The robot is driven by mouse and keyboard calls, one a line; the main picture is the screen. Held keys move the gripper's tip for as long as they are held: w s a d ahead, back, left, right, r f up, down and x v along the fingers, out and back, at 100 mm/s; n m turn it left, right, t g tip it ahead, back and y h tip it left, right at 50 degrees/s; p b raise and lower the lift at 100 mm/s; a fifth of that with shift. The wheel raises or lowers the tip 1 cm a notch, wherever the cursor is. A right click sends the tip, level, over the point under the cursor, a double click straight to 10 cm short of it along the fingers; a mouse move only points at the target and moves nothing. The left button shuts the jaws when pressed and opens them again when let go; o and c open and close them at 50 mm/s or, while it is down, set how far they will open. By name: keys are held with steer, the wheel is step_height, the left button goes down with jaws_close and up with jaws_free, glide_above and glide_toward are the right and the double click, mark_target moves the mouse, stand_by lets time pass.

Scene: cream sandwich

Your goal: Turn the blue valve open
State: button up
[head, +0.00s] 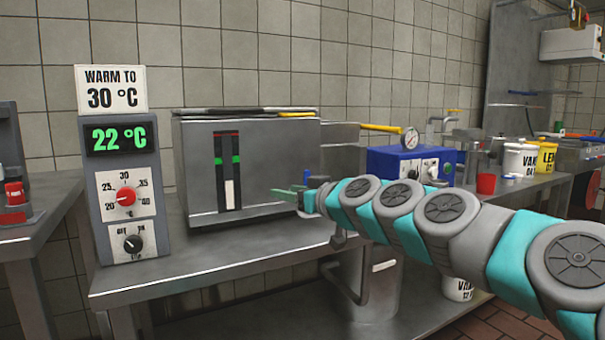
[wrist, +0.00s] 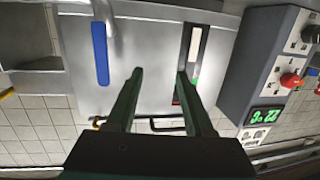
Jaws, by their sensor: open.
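The blue valve handle (wrist: 100,54) shows in the wrist view as a long blue bar hanging from a grey pipe, left of my fingers. In the head view only a small blue bit (head: 306,175) shows just behind my gripper; the rest is hidden by my arm. My gripper (wrist: 159,74) is open, with its two dark green fingers apart and nothing between them. It also shows in the head view (head: 286,194), in front of the right part of the steel tank (head: 275,160). The handle lies outside the fingers, apart from the left one in the picture.
The tank's level gauge (head: 228,170) is left of my gripper. The control box (head: 123,175) reads 22 °C under a "WARM TO 30 °C" sign (head: 111,90). A blue machine (head: 382,165) with a dial stands right of the tank. The bench front (head: 215,260) is clear.

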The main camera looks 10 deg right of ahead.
mark_target(306, 174)
steer(key=w+d, duration=0.1)
steer(key=d, duration=0.1)
steer(key=w+d+r+m+t+h, duration=0.1)
steer(key=d, duration=0.1)
steer(key=w+d+r+t+h, duration=0.1)
steer(key=d, duration=0.1)
steer(key=shift+w+d+m, duration=0.25)
steer(key=shift+m, duration=0.15)
steer(key=shift+w, duration=0.25)
steer(key=shift+p+x, duration=0.3)
steer(key=shift+x, duration=3.25)
steer(key=shift+c, duration=0.4)
jaws_close()
